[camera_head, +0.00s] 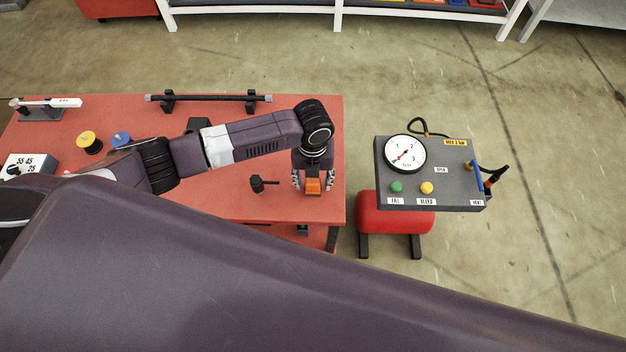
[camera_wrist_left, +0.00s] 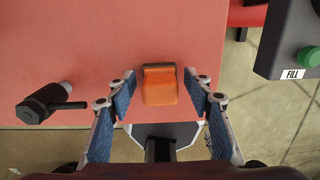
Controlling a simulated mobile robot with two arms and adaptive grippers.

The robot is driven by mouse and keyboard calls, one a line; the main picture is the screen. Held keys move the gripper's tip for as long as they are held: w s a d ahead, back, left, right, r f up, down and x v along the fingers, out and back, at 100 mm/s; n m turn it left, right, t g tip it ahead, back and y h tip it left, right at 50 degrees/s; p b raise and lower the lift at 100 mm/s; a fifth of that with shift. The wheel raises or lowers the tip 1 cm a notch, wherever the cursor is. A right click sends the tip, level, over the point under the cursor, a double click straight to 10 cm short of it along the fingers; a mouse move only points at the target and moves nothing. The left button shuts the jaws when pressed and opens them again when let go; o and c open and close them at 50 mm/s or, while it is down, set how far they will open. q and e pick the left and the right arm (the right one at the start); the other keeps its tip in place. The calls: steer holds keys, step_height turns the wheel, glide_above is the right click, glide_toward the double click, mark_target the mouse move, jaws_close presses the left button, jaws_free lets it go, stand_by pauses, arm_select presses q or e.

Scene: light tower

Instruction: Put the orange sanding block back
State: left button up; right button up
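The orange sanding block (camera_head: 313,187) is near the front right edge of the red table (camera_head: 230,205). In the left wrist view the block (camera_wrist_left: 159,86) lies between the two fingers of my left gripper (camera_wrist_left: 160,84), with a narrow gap on each side. My left gripper (camera_head: 313,182) points down over the block and is open around it. Whether the block rests fully on the table is hard to tell. My right gripper is not in view.
A black knobbed tool (camera_head: 264,185) lies left of the block. A black bar (camera_head: 208,97) sits on supports at the back. Yellow (camera_head: 89,142) and blue (camera_head: 121,138) spools stand at left. A gauge panel (camera_head: 430,172) above a red tank (camera_head: 395,214) stands right of the table.

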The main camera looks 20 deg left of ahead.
mark_target(313, 180)
arm_select(q)
steer(key=shift+r, duration=0.35)
step_height(313, 180, up, 12)
steer(key=shift+f, duration=0.2)
steer(key=shift+s+f, duration=0.1)
steer(key=shift+s, duration=0.05)
stand_by(0.4)
